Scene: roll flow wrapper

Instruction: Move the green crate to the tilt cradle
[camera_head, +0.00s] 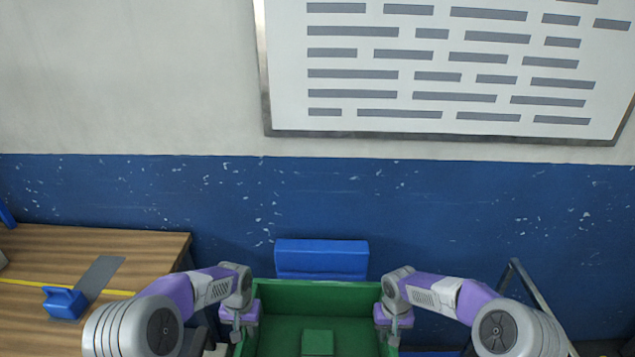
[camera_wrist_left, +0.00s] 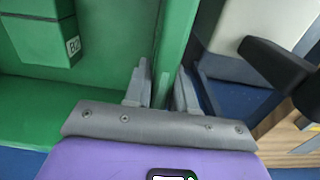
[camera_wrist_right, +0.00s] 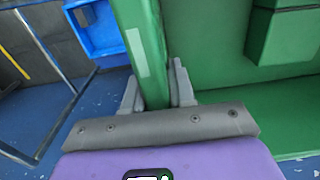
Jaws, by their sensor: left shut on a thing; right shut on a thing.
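The green crate (camera_head: 318,292) is at the bottom middle of the head view, held between my two arms. A green block (camera_head: 318,342) shows inside it, and a block marked "B2" shows inside the crate in the left wrist view (camera_wrist_left: 45,35). My left gripper (camera_head: 238,325) is shut on the crate's left wall, one finger on each side of the wall in the left wrist view (camera_wrist_left: 162,85). My right gripper (camera_head: 394,320) is shut on the opposite wall, which stands between its fingers in the right wrist view (camera_wrist_right: 155,85). I cannot make out the tilt cradle for certain.
A wooden table (camera_head: 90,255) with a blue block-like object (camera_head: 65,302) stands at the left. A blue bin-like object (camera_head: 321,258) is behind the crate by the blue wall. A grey metal frame (camera_head: 530,290) stands at the right. Blue floor shows beside the crate.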

